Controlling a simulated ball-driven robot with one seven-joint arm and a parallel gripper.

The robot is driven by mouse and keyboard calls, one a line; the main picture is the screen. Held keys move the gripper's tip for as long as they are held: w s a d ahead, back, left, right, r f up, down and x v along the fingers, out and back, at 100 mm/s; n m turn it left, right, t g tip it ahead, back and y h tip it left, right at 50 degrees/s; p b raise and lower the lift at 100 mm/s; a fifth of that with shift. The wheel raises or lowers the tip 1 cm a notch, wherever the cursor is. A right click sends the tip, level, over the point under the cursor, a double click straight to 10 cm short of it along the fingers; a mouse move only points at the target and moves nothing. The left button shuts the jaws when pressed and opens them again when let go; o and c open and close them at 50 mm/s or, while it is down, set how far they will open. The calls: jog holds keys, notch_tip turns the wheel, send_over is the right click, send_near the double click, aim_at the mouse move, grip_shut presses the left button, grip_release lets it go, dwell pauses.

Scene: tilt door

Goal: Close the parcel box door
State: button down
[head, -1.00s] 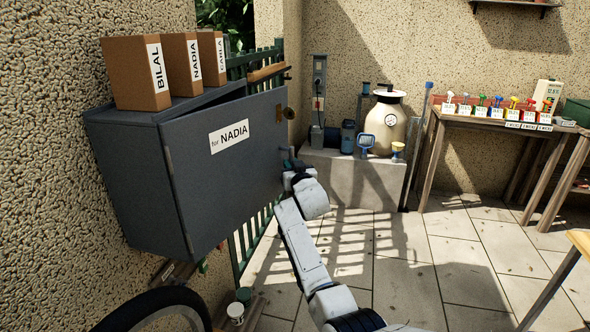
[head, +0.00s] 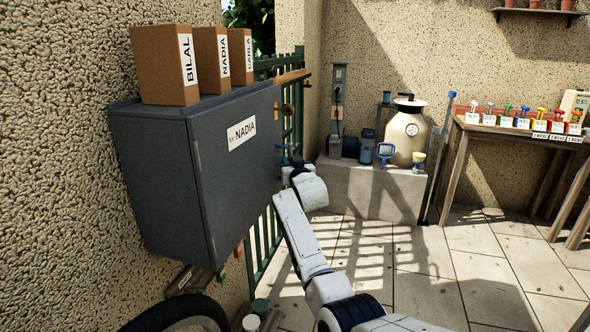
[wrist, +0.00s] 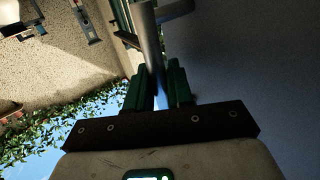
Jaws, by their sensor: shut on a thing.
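The parcel box (head: 155,185) is a dark grey cabinet on the rough wall at the left of the head view. Its door (head: 235,185) carries a "for NADIA" label (head: 241,132) and lies against or very near the box front; whether it is latched I cannot tell. My gripper (head: 292,160) is at the door's far edge, partly hidden by my own arm in the head view. In the wrist view, the green fingers of my gripper (wrist: 160,88) are shut on a grey metal bar, the door handle (wrist: 150,40), beside the door's flat face (wrist: 250,70).
Three cardboard boxes labelled BILAL (head: 165,65), NADIA (head: 211,58) and CARLA (head: 240,56) stand on top. A green gate (head: 293,120) is behind. A stone block (head: 370,190) bears a sprayer tank (head: 406,135). A wheel (head: 175,314) is below. Paving at centre right is clear.

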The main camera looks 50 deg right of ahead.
jog(key=shift+w+a+f, duration=0.15)
jog(key=shift+w+a, duration=0.1)
jog(key=shift+w, duration=0.3)
jog(key=c, duration=1.1)
grip_release()
jog(key=shift+c, duration=0.2)
jog(key=shift+s, duration=0.1)
jog(key=p+v, duration=0.1)
jog(key=v, duration=0.9)
jog(key=shift+s+a, duration=0.2)
jog(key=shift+s, duration=0.15)
